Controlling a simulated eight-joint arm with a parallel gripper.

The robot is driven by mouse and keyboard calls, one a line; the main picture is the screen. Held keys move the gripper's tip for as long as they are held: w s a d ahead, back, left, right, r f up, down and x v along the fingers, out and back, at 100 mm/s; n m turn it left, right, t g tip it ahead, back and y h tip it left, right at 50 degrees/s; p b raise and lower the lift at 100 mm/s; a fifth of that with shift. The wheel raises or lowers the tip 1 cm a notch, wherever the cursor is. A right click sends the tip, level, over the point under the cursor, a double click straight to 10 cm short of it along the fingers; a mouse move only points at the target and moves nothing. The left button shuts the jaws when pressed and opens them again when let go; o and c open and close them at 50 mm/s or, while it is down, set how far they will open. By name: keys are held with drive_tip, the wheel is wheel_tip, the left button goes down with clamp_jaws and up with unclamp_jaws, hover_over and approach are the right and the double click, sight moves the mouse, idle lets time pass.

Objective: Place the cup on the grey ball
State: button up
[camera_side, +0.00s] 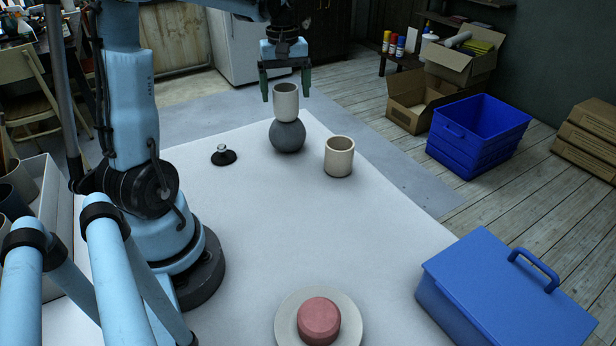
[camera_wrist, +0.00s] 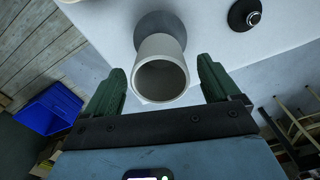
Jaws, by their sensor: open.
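A pale cream cup (camera_side: 286,107) stands upright on top of the grey ball (camera_side: 287,138) on the white table, touching it. In the wrist view the cup (camera_wrist: 161,47) shows its open mouth, with part of the ball (camera_wrist: 160,20) behind it. My gripper (camera_side: 286,97) is open, pointing down, with one green finger on each side of the cup's upper part. In the wrist view gaps show between both fingers and the cup. A second, similar cream cup (camera_side: 339,158) stands upright on the table, right of the ball. The inside bottom of the raised cup is hidden.
A small black object with a pale knob (camera_side: 223,156) sits left of the ball. A plate (camera_side: 285,320) with a pink round block (camera_side: 318,320) lies at the front. A blue lidded box (camera_side: 495,295) stands at the front right. The middle of the table (camera_side: 300,230) is clear.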

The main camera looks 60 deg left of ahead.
sight(285, 88)
wheel_tip(285, 88, up, 9)
drive_tip(key=shift+r, duration=0.25)
drive_tip(key=shift+d+r, duration=0.1)
drive_tip(key=shift+d, duration=0.25)
drive_tip(key=s+d+f+m+t, duration=0.1)
drive_tip(key=d+f+m+t, duration=0.1)
drive_tip(key=d+m, duration=0.3)
drive_tip(key=s+d+f+m+t, duration=0.2)
drive_tip(key=d+f+m, duration=0.2)
drive_tip(key=d, duration=0.6)
drive_tip(key=s+d+f+m+t, duration=0.1)
drive_tip(key=d+f+m+t, duration=0.2)
drive_tip(key=d+m, duration=0.2)
drive_tip(key=d, duration=0.3)
drive_tip(key=shift+s+f+m, duration=0.25)
drive_tip(key=shift+s+m, duration=0.05)
